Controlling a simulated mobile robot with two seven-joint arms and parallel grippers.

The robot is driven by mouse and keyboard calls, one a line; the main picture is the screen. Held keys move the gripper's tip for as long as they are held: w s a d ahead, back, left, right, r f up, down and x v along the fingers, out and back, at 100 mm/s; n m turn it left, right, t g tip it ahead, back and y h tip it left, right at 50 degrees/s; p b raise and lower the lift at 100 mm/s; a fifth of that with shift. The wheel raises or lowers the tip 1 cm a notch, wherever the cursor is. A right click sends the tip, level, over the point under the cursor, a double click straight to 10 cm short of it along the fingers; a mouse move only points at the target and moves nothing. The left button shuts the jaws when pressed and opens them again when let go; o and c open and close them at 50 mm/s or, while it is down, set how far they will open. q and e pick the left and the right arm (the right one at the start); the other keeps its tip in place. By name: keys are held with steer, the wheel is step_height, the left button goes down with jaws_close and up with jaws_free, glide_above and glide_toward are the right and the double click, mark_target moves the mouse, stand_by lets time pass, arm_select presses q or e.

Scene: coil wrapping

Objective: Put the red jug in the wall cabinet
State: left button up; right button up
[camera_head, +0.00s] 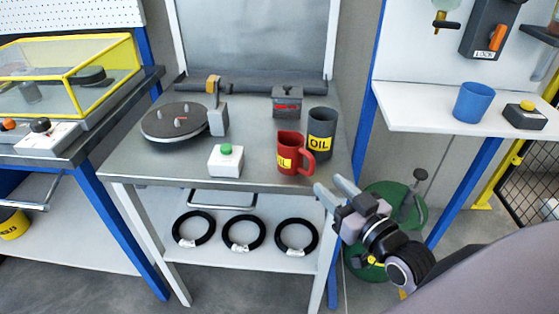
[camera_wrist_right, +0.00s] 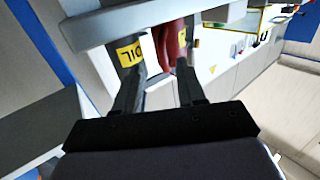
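The red jug (camera_head: 289,157) stands upright near the front right corner of the grey workbench, with its handle to the right and a yellow label. In the right wrist view the jug (camera_wrist_right: 170,42) shows beyond the fingers, partly cut off. My right gripper (camera_head: 330,187) is open and empty, with its fingers apart. It is in front of and to the right of the jug, at the bench's front edge, not touching it. The right wrist view shows its two fingers (camera_wrist_right: 161,75) spread. My left gripper is not in view. I cannot identify a wall cabinet.
A dark grey OIL can (camera_head: 321,135) stands just right of the jug. A white box with a green button (camera_head: 225,160) and a turntable (camera_head: 178,122) are to its left. A blue cup (camera_head: 473,103) stands on the right shelf. Black coils (camera_head: 243,233) lie on the lower shelf.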

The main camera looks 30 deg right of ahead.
mark_target(311, 177)
steer(key=shift+w+a+r+p, duration=0.1)
steer(key=shift+w+r, duration=0.05)
steer(key=shift+w, duration=1.05)
steer(key=shift+w+a+r+p, duration=0.1)
steer(key=shift+w+a, duration=0.05)
steer(key=shift+w, duration=1.1)
steer(key=shift+w+a+r+p, duration=0.1)
steer(key=shift+w+r, duration=0.05)
steer(key=shift+w, duration=1.05)
jaws_close()
